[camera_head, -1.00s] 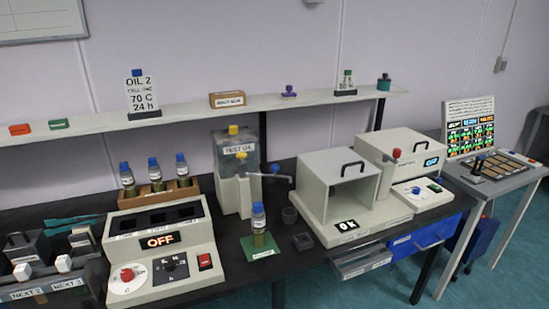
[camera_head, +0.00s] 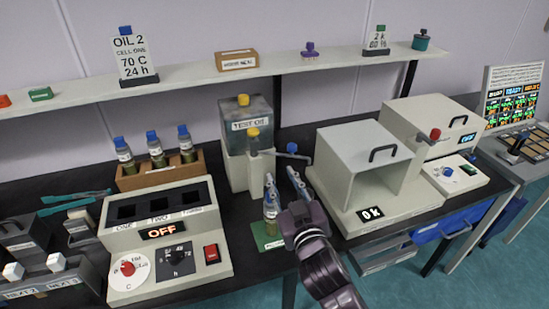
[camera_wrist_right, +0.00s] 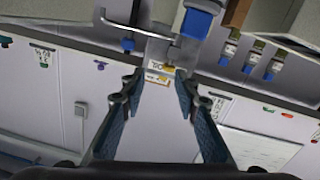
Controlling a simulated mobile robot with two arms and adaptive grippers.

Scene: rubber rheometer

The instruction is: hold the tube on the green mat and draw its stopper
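The tube (camera_head: 271,208), a small clear bottle with a label, stands upright on the green mat (camera_head: 268,243) in the head view. My right gripper (camera_head: 281,180) is open beside and partly in front of the tube's upper part. Its fingers point away toward the dispenser, and I cannot tell whether one touches the tube. The stopper is hard to make out there. In the right wrist view, which is upside down, the open fingers (camera_wrist_right: 152,85) have nothing between them. A blue cap (camera_wrist_right: 199,24), apparently the tube's stopper, shows beyond the right finger. My left gripper is out of view.
A white open-fronted box (camera_head: 365,165) is close on the right. The heater block (camera_head: 165,235) stands left, with a wooden rack (camera_head: 158,178) of blue-capped bottles behind it.

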